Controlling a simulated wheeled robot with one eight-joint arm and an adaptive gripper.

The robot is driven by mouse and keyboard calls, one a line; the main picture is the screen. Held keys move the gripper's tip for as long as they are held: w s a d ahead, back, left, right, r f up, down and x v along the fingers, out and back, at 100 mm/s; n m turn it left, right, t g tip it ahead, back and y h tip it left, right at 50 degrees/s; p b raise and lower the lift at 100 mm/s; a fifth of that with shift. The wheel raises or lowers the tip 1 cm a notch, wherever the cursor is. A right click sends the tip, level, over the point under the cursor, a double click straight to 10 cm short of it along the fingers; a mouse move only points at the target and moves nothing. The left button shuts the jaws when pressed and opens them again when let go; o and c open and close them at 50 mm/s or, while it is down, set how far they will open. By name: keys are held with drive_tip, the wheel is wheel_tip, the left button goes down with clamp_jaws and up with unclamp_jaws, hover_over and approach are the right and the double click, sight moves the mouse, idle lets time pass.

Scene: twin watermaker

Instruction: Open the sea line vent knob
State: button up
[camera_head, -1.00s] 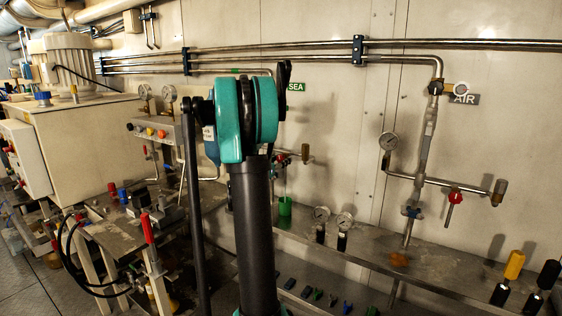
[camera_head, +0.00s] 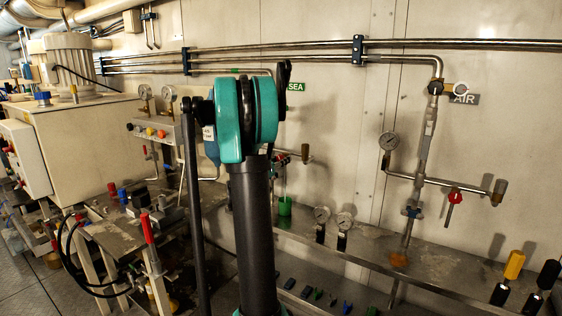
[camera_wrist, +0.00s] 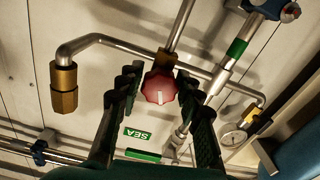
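A red faceted knob (camera_wrist: 160,88) with a pale line on its face sits on the sea line pipe in the wrist view. The green SEA label (camera_wrist: 138,134) shows upside down below it in that view, and upright in the head view (camera_head: 296,87). My gripper (camera_wrist: 158,82) is open, with one dark finger on each side of the knob. A narrow gap seems to show on both sides; contact cannot be told. In the head view my arm hides the gripper, and part of the sea line shows to its right.
A brass fitting (camera_wrist: 63,88) ends the pipe at left in the wrist view. A pressure gauge (camera_wrist: 233,138) is at right. In the head view, the air line with its red knob (camera_head: 455,197) stands further right. A metal shelf (camera_head: 450,270) runs along the wall.

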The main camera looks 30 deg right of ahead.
drive_tip(key=shift+o, duration=1.1)
drive_tip(key=shift+a, duration=0.15)
drive_tip(key=v, duration=1.1)
drive_tip(key=shift+s+a, duration=0.2)
drive_tip(key=shift+a, duration=0.15)
drive_tip(key=shift+f, duration=0.1)
